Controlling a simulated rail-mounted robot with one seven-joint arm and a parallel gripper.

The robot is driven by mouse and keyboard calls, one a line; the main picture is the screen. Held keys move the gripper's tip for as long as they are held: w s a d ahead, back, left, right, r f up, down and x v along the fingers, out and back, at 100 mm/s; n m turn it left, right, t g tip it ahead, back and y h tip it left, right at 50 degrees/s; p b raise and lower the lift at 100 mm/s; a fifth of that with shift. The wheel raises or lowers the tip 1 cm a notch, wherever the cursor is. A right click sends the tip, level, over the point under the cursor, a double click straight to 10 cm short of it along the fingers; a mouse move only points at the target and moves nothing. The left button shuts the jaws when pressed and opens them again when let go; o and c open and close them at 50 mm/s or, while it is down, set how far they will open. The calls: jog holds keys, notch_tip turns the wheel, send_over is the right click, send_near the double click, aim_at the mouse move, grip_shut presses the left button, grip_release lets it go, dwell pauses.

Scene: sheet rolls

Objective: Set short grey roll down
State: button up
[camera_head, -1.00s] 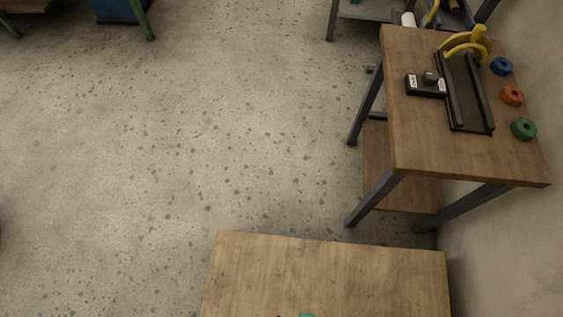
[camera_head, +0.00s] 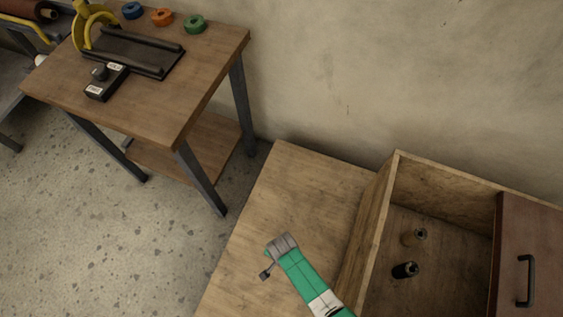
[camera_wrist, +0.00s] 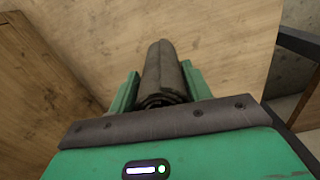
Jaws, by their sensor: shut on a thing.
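The short grey roll (camera_wrist: 165,72) is a dark grey cylinder in the wrist view, with its hollow end towards the camera. My gripper (camera_wrist: 162,86) is shut on it, with a green finger on either side. Beyond the roll is the bare wooden tabletop (camera_wrist: 110,35). I cannot tell whether the roll touches it. In the head view my gripper (camera_head: 282,246) is over the table (camera_head: 262,215), left of the wooden box.
A workbench (camera_head: 150,110) with a black-and-yellow device stands at upper left. The table's left part is clear.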

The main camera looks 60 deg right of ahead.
jog(key=shift+w+d, duration=0.1)
jog(key=shift+w, duration=0.05)
jog(key=f+b, duration=0.2)
jog(key=w+d+f+b, duration=0.1)
jog(key=b, duration=0.1)
jog(key=shift+w+f, duration=0.1)
jog(key=shift+f, duration=0.15)
jog(key=shift+a+f+b, duration=0.1)
jog(key=shift+f+b, duration=0.2)
jog(key=shift+b, duration=0.1)
jog(key=shift+s+a+r, duration=0.1)
jog(key=shift+s+r, duration=0.1)
jog(key=shift+s, duration=0.1)
jog(key=shift+c, duration=0.2)
jog(key=shift+o, duration=0.2)
jog(key=shift+w, duration=0.1)
jog(key=shift+f, duration=0.15)
jog(key=o, duration=1.2)
notch_tip(320, 180, up, 12)
jog(key=p, duration=0.7)
jog(key=shift+r+p, duration=0.2)
jog(key=shift+p, duration=0.2)
